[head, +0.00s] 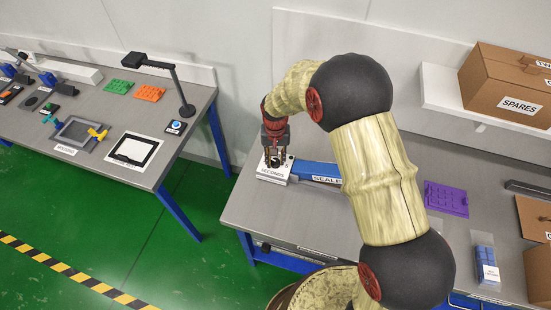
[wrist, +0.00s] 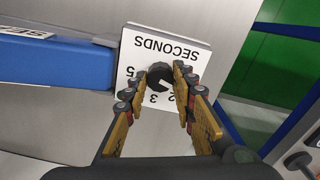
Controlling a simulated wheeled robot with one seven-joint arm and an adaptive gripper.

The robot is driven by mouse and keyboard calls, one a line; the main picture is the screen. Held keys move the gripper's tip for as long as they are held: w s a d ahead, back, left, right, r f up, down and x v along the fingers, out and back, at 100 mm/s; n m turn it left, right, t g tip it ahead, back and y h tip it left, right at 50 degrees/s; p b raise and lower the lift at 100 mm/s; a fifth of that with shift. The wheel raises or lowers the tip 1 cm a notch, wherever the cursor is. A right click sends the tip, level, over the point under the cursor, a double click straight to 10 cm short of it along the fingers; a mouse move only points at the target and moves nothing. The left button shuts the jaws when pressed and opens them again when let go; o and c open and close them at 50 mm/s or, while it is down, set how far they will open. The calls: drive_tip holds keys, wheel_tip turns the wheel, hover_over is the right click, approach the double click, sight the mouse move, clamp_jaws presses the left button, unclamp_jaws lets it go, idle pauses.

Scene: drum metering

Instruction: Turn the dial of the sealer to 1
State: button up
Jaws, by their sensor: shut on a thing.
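The sealer has a blue arm (head: 318,171) and a white plate marked SECONDS (head: 268,172) at the left end of the right-hand bench. In the wrist view the plate (wrist: 192,42) shows upside down, with the digits 5, 3 and 2 around a black round dial (wrist: 158,74). My gripper (wrist: 160,78) comes down over the plate with one finger on each side of the dial and is shut on it. In the head view my gripper (head: 276,158) mostly covers the dial. The digit 1 is hidden, apparently by a finger, and I cannot read the setting surely.
The sealer's blue arm (wrist: 62,58) lies close beside the plate in the wrist view. A purple tray (head: 446,199), blue packs (head: 485,268) and cardboard boxes (head: 508,82) are to the right. Another bench with a lamp (head: 165,72) stands left, across a green floor gap.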

sight(275, 161)
drive_tip(key=shift+w+r+n, duration=0.1)
drive_tip(key=shift+n, duration=0.5)
drive_tip(key=o, duration=1.2)
drive_tip(key=shift+c, duration=0.2)
wheel_tip(275, 161, up, 12)
idle(0.4)
